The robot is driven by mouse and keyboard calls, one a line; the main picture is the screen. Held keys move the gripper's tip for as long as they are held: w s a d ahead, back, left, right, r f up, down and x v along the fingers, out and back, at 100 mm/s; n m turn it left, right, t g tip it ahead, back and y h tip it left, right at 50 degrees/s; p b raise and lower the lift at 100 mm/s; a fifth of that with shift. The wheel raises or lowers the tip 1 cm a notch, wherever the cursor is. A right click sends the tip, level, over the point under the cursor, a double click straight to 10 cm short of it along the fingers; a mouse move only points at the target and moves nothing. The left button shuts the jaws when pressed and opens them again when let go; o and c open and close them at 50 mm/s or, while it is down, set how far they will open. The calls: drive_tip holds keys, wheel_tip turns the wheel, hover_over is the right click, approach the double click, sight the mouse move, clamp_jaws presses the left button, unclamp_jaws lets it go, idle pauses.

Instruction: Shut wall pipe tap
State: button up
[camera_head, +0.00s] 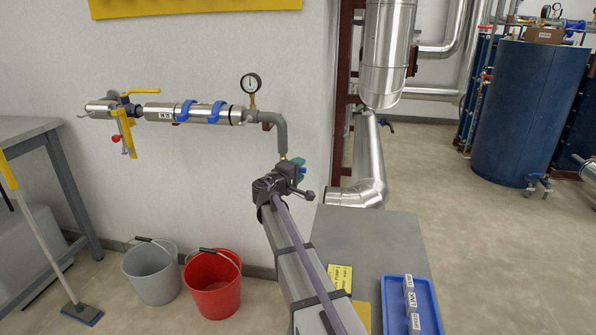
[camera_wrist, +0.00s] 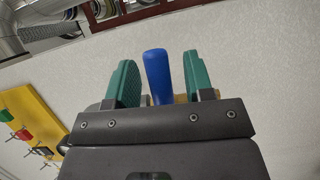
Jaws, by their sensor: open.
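The wall pipe comes down from a grey elbow (camera_head: 278,130) to a small tap at its lower end, mostly hidden by my wrist. The tap's blue handle (camera_wrist: 157,78) stands between the two green fingers in the wrist view. A little blue also shows between the fingers in the head view. My gripper (camera_head: 298,169) is open around the handle; in the wrist view (camera_wrist: 159,75) gaps show on both sides of it. A yellowish part lies behind the handle's base. I cannot tell the tap's exact angle.
A pressure gauge (camera_head: 251,84) stands on the pipe. A yellow-handled valve (camera_head: 125,120) with a red tag is farther left. Grey (camera_head: 152,273) and red (camera_head: 213,285) buckets stand on the floor below. A blue tray (camera_head: 428,310) is at the lower right.

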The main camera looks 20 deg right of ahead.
clamp_jaws()
idle(0.4)
drive_tip(key=shift+r+n, duration=0.25)
drive_tip(key=shift+n, duration=0.15)
unclamp_jaws()
drive_tip(key=v, duration=1)
drive_tip(key=shift+s+a+f, duration=0.2)
drive_tip(key=shift+a, duration=0.15)
